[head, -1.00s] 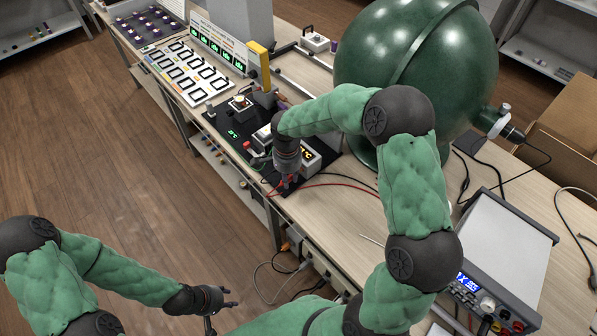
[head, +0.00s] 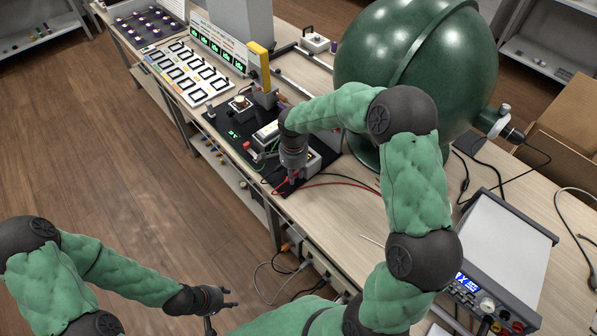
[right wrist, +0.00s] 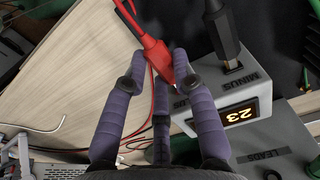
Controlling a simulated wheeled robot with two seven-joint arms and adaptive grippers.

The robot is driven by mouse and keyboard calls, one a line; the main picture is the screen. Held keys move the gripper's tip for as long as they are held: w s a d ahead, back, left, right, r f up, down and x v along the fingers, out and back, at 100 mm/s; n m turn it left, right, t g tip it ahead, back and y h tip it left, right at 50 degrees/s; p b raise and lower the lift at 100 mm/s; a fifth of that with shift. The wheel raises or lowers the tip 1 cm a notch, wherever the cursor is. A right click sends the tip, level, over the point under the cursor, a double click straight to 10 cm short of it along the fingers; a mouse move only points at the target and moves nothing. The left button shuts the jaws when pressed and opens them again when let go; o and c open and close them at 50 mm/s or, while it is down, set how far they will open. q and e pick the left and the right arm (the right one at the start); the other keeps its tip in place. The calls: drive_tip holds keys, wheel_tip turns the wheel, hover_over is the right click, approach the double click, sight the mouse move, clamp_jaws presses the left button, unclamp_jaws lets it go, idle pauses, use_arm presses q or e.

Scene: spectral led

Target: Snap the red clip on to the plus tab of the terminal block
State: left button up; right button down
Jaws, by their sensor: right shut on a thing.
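The red clip (right wrist: 157,58) is held between the purple fingers of my right gripper (right wrist: 160,75), its tip beside the left edge of the terminal block (right wrist: 215,92). The block is pale, with a "MINUS" label and a lit display reading 23. A black clip (right wrist: 226,38) sits at its minus tab. I cannot make out the plus tab, or whether the red clip touches the block. In the head view, my right gripper (head: 291,183) is low at the bench's front edge, and my arm partly hides the block (head: 314,162). My left gripper (head: 228,297) is open and empty, away from the bench.
Red and black leads (head: 340,185) run across the bench right of the block. A large green sphere (head: 415,70) stands behind my right arm. A power supply (head: 500,260) stands at the right. The black board (head: 235,133) holds other devices left of my gripper.

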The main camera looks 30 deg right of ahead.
drive_tip(key=c, duration=0.9)
unclamp_jaws()
wheel_tip(320, 180, up, 12)
drive_tip(key=shift+r, duration=0.1)
